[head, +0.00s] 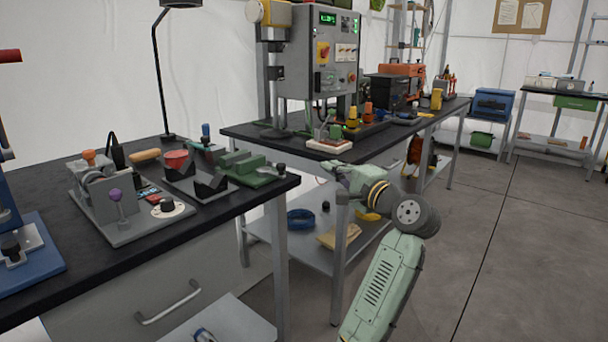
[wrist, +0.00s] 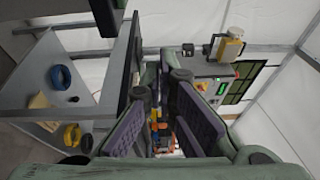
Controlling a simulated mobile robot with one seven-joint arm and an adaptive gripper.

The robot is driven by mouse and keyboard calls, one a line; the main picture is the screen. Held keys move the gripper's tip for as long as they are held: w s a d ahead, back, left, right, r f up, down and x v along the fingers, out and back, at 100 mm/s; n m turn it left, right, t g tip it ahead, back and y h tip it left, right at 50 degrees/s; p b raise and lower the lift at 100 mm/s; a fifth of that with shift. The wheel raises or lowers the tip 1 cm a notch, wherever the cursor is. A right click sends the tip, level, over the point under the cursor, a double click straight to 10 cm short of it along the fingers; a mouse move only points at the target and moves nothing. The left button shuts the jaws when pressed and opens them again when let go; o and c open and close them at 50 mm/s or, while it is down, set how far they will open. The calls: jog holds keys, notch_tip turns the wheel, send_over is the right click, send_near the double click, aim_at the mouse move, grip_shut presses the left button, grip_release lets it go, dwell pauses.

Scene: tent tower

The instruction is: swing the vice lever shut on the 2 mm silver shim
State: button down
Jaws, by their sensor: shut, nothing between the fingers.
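A green vice (head: 250,168) sits at the right end of the near black bench in the head view. A dark round knob (head: 281,168) shows at its right side, perhaps the lever's end. I cannot make out the silver shim, nor how the lever stands. The vice is not visible in the wrist view.
A V-block fixture (head: 183,182) and a grey fixture with a purple knob (head: 116,205) stand left of the vice. A lower shelf holds a blue ring (head: 300,219). The floor at right is clear.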

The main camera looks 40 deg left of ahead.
jog(key=s+a+f+p+x, duration=0.1)
jog(key=p+x, duration=0.1)
jog(key=x, duration=0.8)
jog(key=shift+n+g, duration=0.4)
jog(key=s, duration=0.2)
jog(key=s+d, duration=0.1)
jog(key=s, duration=0.1)
jog(key=shift+f, duration=0.3)
jog(key=shift+s+a, duration=0.1)
